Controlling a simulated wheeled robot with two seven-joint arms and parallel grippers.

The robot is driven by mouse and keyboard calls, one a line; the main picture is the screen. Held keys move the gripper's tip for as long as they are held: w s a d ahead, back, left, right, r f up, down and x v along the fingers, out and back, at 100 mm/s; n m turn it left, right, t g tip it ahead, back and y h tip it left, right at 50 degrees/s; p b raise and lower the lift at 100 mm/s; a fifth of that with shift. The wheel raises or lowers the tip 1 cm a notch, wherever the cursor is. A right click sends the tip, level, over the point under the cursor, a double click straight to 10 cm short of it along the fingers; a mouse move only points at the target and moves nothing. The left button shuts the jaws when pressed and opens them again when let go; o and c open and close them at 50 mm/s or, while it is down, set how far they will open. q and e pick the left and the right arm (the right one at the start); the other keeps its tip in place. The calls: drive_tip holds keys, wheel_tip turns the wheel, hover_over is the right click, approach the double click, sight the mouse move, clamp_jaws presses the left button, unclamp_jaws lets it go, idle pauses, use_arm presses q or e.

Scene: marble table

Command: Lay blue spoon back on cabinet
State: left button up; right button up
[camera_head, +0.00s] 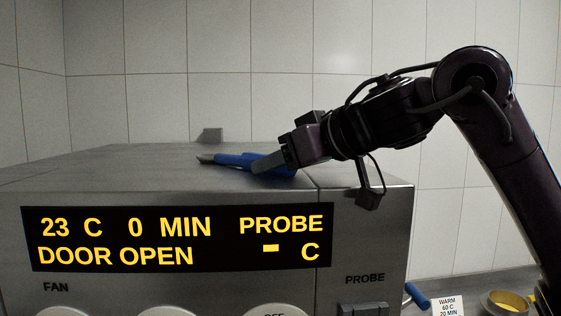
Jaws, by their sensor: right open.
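The blue spoon (233,159) lies on the flat metal top of the cabinet (110,165), near its front edge. Its grey tip points left and its blue part runs right, under my right gripper. My right gripper (284,158) is open and reaches in from the right, low over the cabinet top at the spoon's right end. A grey finger overlaps the spoon in the picture; I cannot tell whether they touch. My left gripper is not in view.
The cabinet's lit display (180,238) reads "DOOR OPEN", with knobs below. A small grey block (208,134) stands at the back of the top. At lower right are another blue handle (417,296), a printed card (447,306) and a yellow bowl (507,303). The top's left side is clear.

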drive_tip(key=shift+r, duration=0.1)
drive_tip(key=b+v, duration=0.1)
drive_tip(key=v, duration=1.1)
drive_tip(key=shift+b, duration=0.4)
